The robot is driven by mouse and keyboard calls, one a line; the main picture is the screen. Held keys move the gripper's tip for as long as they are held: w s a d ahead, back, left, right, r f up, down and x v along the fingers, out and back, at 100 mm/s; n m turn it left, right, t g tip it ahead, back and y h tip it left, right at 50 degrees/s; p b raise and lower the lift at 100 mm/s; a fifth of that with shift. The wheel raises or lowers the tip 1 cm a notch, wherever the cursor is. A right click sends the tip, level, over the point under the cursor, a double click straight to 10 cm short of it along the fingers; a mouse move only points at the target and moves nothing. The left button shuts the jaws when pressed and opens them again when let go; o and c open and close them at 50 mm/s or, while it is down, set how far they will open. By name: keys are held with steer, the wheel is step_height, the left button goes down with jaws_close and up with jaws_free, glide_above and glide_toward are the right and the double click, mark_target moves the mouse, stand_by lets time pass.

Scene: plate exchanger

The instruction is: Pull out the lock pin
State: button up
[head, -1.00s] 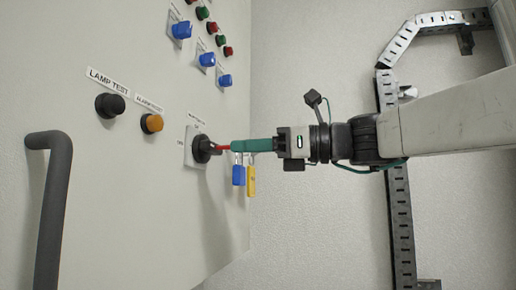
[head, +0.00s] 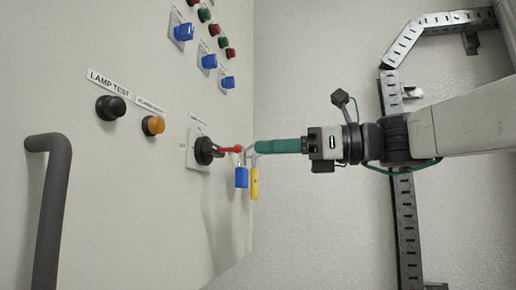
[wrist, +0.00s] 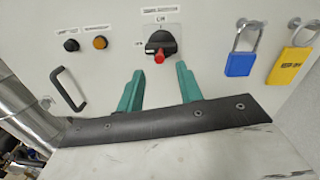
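The red lock pin (head: 229,150) sits in the black rotary switch (head: 205,151) on the cabinet front and sticks out towards my gripper. In the wrist view the pin's red end (wrist: 159,57) shows at the lower part of the switch knob (wrist: 160,43). My gripper (head: 256,147) has teal fingers, level with the pin and a little to its right in the head view. In the wrist view my gripper (wrist: 158,80) is open, with its two fingers apart and nothing between them. The pin's end lies beyond the gap between the fingertips.
A blue padlock (wrist: 239,64) and a yellow padlock (wrist: 290,66) hang to the right of the switch in the wrist view. Left are a black button (head: 111,107), an orange button (head: 153,125) and a door handle (head: 50,205).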

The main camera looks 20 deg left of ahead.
steer(key=d, duration=0.4)
steer(key=shift+w+d, duration=0.1)
steer(key=shift+d, duration=0.1)
stand_by(0.3)
steer(key=s+d+f+n+t+h, duration=0.15)
steer(key=d+f+n+h, duration=0.35)
steer(key=f, duration=0.8)
steer(key=s+d+f+n+h, duration=0.2)
steer(key=d+f+n+h, duration=0.25)
steer(key=f, duration=0.75)
steer(key=s+d+f+n+h, duration=0.2)
steer(key=s+d+f, duration=0.2)
steer(key=d+f, duration=0.2)
steer(key=s+d+f+n+h, duration=0.2)
steer(key=s+d+f, duration=0.3)
steer(key=d, duration=0.4)
steer(key=s+d+f+n+t+h, duration=0.1)
steer(key=s+d+f+n+h, duration=0.1)
steer(key=s+d+f+h, duration=0.2)
steer(key=s+d+f, duration=0.1)
steer(key=d+f, duration=0.2)
steer(key=d, duration=0.1)
steer(key=shift+d, duration=0.15)
